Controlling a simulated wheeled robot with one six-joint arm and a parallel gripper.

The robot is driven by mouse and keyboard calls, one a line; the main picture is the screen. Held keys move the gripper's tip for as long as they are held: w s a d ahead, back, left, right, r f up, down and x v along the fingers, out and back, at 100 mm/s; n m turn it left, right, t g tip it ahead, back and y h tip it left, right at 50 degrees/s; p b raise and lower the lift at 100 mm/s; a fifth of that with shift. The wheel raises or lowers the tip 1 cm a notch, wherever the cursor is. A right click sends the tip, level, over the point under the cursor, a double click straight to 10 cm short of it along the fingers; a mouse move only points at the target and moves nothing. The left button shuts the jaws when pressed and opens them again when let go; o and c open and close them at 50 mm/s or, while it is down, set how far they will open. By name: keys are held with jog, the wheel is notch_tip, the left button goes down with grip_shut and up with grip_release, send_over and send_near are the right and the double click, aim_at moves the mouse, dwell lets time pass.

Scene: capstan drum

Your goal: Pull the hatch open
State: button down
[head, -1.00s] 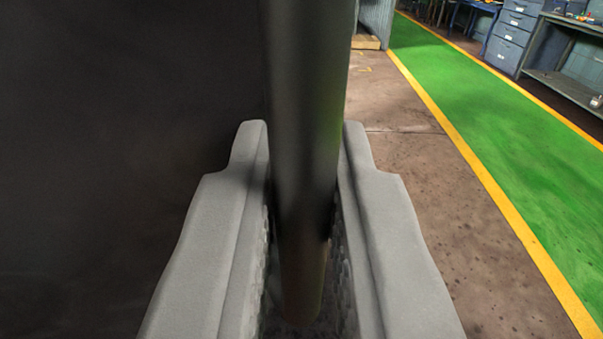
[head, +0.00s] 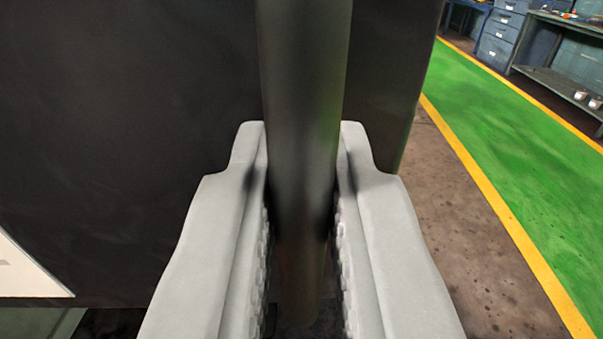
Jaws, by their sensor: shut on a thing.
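A dark vertical bar, the handle (head: 305,100), runs down the middle of the head view between the fingers of my gripper (head: 303,190). The two grey fingers are shut on it, one on each side. Behind it stands a dark flat panel, which looks like the hatch (head: 140,130). Its right edge shows to the right of the handle, and its lower edge shows at the lower left. My fingers hide part of the panel, and the top of the handle is out of view.
A pale surface (head: 25,275) shows at the lower left, by the panel's lower edge. To the right are bare brown floor (head: 460,250) and a green walkway (head: 500,130) with yellow edge lines. Blue drawers (head: 500,30) and a workbench (head: 560,85) stand at the far right.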

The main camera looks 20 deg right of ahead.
jog(key=v, duration=0.6)
jog(key=shift+a, duration=0.4)
jog(key=shift+r, duration=0.1)
jog(key=c, duration=1.8)
grip_release()
jog(key=shift+s, duration=0.1)
jog(key=v, duration=1.7)
jog(key=shift+s+a, duration=0.1)
jog(key=shift+s, duration=0.05)
jog(key=shift+r, duration=0.1)
